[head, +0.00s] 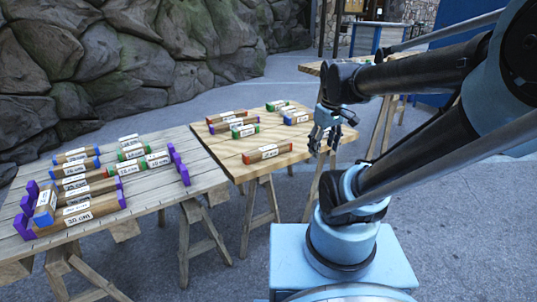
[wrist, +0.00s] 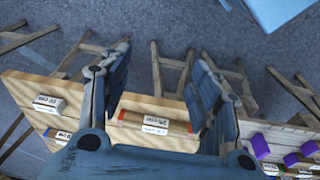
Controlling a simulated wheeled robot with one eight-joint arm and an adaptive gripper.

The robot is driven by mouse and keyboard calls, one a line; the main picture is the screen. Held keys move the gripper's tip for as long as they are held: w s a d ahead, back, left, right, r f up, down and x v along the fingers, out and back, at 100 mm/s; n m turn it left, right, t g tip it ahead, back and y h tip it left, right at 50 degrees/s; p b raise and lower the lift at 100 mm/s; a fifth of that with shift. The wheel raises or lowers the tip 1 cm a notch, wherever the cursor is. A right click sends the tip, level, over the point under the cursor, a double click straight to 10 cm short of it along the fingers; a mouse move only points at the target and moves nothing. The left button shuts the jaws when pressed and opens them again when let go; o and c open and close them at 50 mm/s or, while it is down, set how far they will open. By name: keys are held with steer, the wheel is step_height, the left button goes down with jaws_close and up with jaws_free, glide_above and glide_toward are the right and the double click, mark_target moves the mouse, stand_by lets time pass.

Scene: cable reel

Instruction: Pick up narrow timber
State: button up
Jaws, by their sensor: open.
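Several short timbers with coloured ends and white labels lie on two tables; I cannot tell for certain which is the narrow timber. One timber with red ends (head: 268,153) lies alone near the front edge of the right, yellowish table. It also shows in the wrist view (wrist: 155,118), between and beyond my fingers, not touched. My gripper (head: 326,137) is open and empty, above the right side of that table and to the right of the red-ended timber. In the wrist view its two fingers (wrist: 161,60) are spread apart.
The yellowish table (head: 222,149) also bears green-ended (head: 245,130) and blue-ended (head: 297,117) timbers. The greyer left table (head: 205,172) holds more timbers and purple holders (head: 180,167). A rock wall (head: 120,60) stands behind. Another table stands at the back right, behind my arm.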

steer(key=w+a+r+n, duration=0.3)
steer(key=w+n, duration=0.1)
steer(key=w, duration=0.2)
steer(key=n+g, duration=0.2)
steer(key=n, duration=1.2)
glide_above(268, 147)
step_height(268, 147, down, 3)
step_height(268, 147, down, 10)
steer(key=shift+w+a+f, duration=0.1)
steer(key=shift+w+f, duration=0.05)
steer(key=shift+f, duration=0.1)
steer(key=shift+s+f, duration=0.15)
steer(key=shift+f, duration=1.35)
steer(key=shift+s+f, duration=0.1)
steer(key=shift+f, duration=1.35)
steer(key=shift+c, duration=0.3)
steer(key=c, duration=1.2)
